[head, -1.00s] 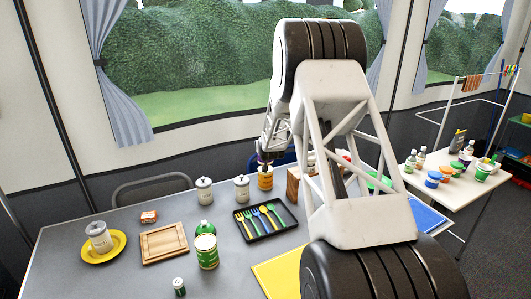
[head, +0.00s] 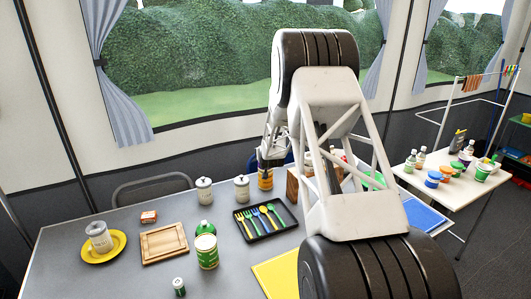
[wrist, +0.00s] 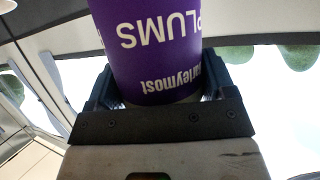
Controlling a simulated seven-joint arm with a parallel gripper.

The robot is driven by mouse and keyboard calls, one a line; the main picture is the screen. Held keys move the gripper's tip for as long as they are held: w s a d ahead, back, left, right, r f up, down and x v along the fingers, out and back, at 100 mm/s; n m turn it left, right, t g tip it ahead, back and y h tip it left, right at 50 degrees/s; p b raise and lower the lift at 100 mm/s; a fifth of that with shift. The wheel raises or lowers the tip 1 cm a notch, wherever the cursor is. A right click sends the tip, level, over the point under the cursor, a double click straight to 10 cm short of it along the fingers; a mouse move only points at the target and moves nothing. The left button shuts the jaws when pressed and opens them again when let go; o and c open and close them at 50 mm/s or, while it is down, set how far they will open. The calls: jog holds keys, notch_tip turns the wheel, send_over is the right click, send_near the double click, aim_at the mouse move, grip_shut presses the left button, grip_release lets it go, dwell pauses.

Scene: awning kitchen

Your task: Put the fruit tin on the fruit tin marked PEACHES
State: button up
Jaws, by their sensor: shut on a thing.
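A purple tin marked PLUMS (wrist: 155,35) fills the top middle of the wrist view, with its lettering upside down. My gripper (wrist: 160,88) is shut on it, one finger on each side. In the head view my gripper (head: 268,158) is at the far side of the grey table, directly above an orange tin (head: 265,181) in the picture. The orange tin's label is too small to read. The gripper hides the purple tin there, so I cannot tell whether the two tins touch.

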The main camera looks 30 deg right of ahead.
jog(key=o, duration=1.2)
jog(key=shift+r, duration=0.2)
jog(key=shift+v, duration=5.95)
